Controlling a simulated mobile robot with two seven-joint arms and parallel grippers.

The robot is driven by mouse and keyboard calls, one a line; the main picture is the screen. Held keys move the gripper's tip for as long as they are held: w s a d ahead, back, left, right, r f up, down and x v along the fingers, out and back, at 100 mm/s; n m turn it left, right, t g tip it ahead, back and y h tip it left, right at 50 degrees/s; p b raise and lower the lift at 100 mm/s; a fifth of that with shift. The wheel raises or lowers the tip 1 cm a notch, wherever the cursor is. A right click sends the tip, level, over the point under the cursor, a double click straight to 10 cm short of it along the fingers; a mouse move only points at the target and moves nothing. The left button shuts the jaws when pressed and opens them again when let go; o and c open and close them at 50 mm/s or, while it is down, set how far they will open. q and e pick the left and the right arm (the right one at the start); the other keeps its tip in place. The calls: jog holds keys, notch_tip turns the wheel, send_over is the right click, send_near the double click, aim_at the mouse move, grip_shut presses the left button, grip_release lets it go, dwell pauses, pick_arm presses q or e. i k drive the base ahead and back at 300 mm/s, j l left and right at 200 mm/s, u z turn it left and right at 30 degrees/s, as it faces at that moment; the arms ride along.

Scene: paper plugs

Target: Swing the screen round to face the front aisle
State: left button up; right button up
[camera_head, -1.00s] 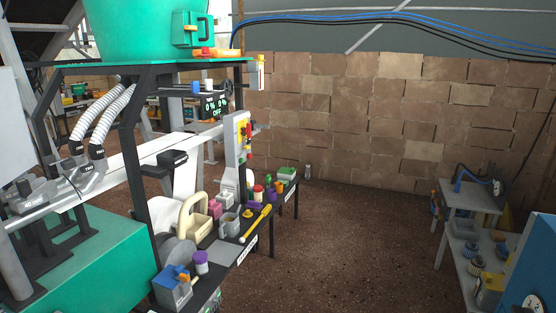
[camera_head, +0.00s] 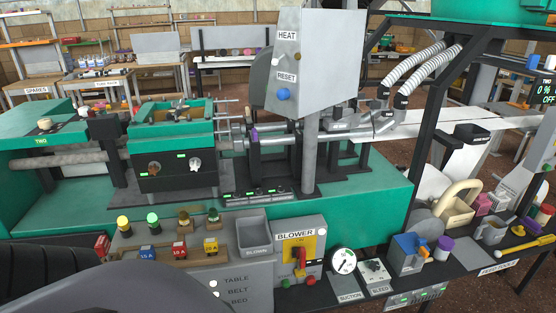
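A small dark screen (camera_head: 546,91) with green and pale characters, among them "0 %" and "OFF", is at the far right edge of the head view. It is partly cut off by the frame edge, and its readout side shows toward me. It sits below the green top of a black-framed stand. Its mount and any handle on it cannot be made out. Neither of my grippers is in view.
A green machine (camera_head: 370,200) fills the middle, with a grey HEAT/RESET box (camera_head: 318,62) on a post. A front panel carries a BLOWER switch box (camera_head: 300,252). A cluttered black shelf (camera_head: 470,272) stands at right. Large dark rounded shapes cover the lower left.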

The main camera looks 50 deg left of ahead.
aim_at(321, 67)
jog(key=u, duration=1.35)
jog(key=i+l+u, duration=0.1)
jog(key=u, duration=0.8)
jog(key=l+u, duration=0.55)
jog(key=l, duration=0.2)
jog(key=l+u, duration=0.1)
jog(key=l, duration=0.6)
jog(key=k+l+u, duration=0.15)
jog(key=l, duration=0.6)
